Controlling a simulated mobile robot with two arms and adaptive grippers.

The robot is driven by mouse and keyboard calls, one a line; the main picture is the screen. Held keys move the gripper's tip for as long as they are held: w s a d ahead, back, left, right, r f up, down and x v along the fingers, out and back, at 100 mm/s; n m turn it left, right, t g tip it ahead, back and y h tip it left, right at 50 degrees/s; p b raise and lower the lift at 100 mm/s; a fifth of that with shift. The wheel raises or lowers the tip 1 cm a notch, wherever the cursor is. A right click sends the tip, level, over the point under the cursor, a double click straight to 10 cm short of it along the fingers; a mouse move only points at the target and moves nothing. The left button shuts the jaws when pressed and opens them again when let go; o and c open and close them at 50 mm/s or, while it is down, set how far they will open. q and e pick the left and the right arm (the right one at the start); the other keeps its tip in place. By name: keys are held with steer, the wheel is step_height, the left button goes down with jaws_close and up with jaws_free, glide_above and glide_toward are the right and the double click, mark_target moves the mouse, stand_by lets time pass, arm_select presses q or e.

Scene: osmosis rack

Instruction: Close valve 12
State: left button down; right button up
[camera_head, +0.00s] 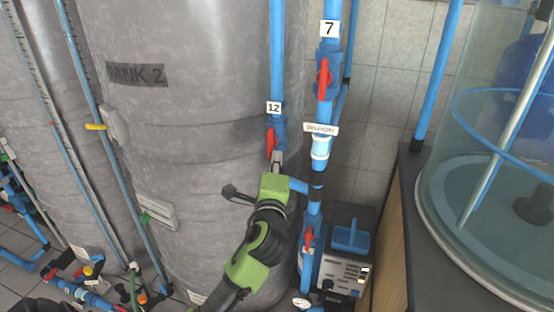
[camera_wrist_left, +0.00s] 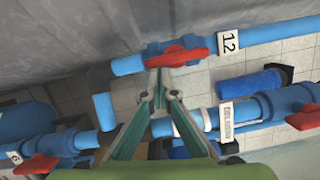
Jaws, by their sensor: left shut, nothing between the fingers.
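Valve 12 sits on a vertical blue pipe (camera_head: 278,60) in front of the grey tank. Its red handle (camera_head: 271,142) lies roughly along the pipe, below the "12" label (camera_head: 274,107). In the left wrist view the same red handle (camera_wrist_left: 178,54) runs nearly in line with the pipe, and the "12" label (camera_wrist_left: 229,40) is to its right. My left gripper (camera_head: 277,160) is shut and empty just below the handle. In the left wrist view its fingertips (camera_wrist_left: 161,88) are close to the handle's left part; I cannot tell whether they touch. My right gripper is not in view.
Pipe 7 (camera_head: 333,50) with its red handle (camera_head: 323,79) runs close on the right. Tank 2 (camera_head: 190,120) fills the left side. A clear tank (camera_head: 490,200) stands at right.

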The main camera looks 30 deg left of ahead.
arm_select(q)
steer(key=shift+a+m, duration=0.15)
steer(key=shift+m, duration=0.15)
steer(key=shift+s+a+r+m+t+h+p, duration=0.15)
steer(key=shift+a+m+t+h+p, duration=0.5)
steer(key=shift+m, duration=2.4)
steer(key=shift+s+a+f+m+t+h+p, duration=0.15)
steer(key=shift+a+m+t+h+p, duration=0.6)
steer(key=shift+m, duration=2.25)
steer(key=shift+s+a+r+m+t+h+p, duration=0.1)
steer(key=shift+s+a+m+t+h+p, duration=0.55)
steer(key=shift+m, duration=2.4)
steer(key=shift+w+a+b, duration=0.25)
steer(key=shift+w+b, duration=0.05)
steer(key=shift+w, duration=0.1)
